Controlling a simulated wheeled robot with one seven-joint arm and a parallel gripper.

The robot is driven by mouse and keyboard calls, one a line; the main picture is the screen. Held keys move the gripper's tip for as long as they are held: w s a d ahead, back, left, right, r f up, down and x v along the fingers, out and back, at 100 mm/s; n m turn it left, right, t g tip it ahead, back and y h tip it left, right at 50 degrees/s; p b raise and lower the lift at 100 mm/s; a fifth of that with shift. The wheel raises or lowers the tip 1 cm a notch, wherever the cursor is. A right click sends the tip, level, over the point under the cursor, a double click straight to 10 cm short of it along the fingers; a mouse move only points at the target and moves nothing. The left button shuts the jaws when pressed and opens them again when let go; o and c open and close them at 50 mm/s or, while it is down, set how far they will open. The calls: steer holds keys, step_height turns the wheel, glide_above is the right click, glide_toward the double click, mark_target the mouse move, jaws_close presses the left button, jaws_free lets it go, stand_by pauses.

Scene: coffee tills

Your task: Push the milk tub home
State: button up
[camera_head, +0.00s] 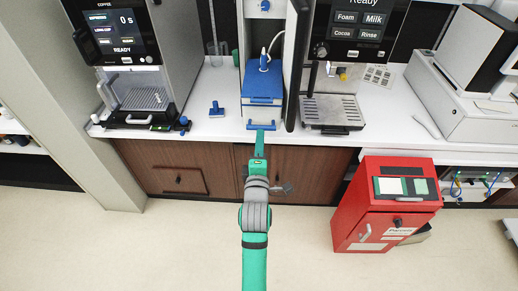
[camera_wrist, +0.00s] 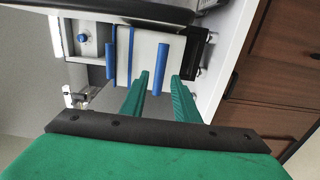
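The milk tub (camera_head: 263,113), pale with a blue lid (camera_head: 263,80), sits in the narrow tall bay between the two machines, its front extending out toward the counter edge. A blue bar handle (camera_head: 261,126) is on its front. In the wrist view the pale front (camera_wrist: 143,48) shows with the blue handle (camera_wrist: 162,62) across it. My gripper (camera_head: 260,134) is at the counter's front edge, in front of the handle. In the wrist view my gripper (camera_wrist: 159,76) has its two green fingers apart, one on either side of the handle. I cannot tell whether they touch it.
A dark upright door (camera_head: 297,65) stands close along the tub's right side. A coffee machine (camera_head: 120,45) is at left and a foam machine (camera_head: 333,110) at right. A small blue-handled tool (camera_head: 216,109) lies on the counter. A red cabinet (camera_head: 375,225) stands on the floor at right.

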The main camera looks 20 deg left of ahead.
steer(key=shift+x, duration=2.2)
jaws_close()
steer(key=shift+w, duration=0.2)
steer(key=shift+x, duration=9.8)
steer(key=shift+a+f, duration=0.1)
steer(key=shift+f, duration=0.05)
steer(key=shift+c, duration=1)
jaws_free()
steer(key=shift+w, duration=0.15)
steer(key=o, duration=0.4)
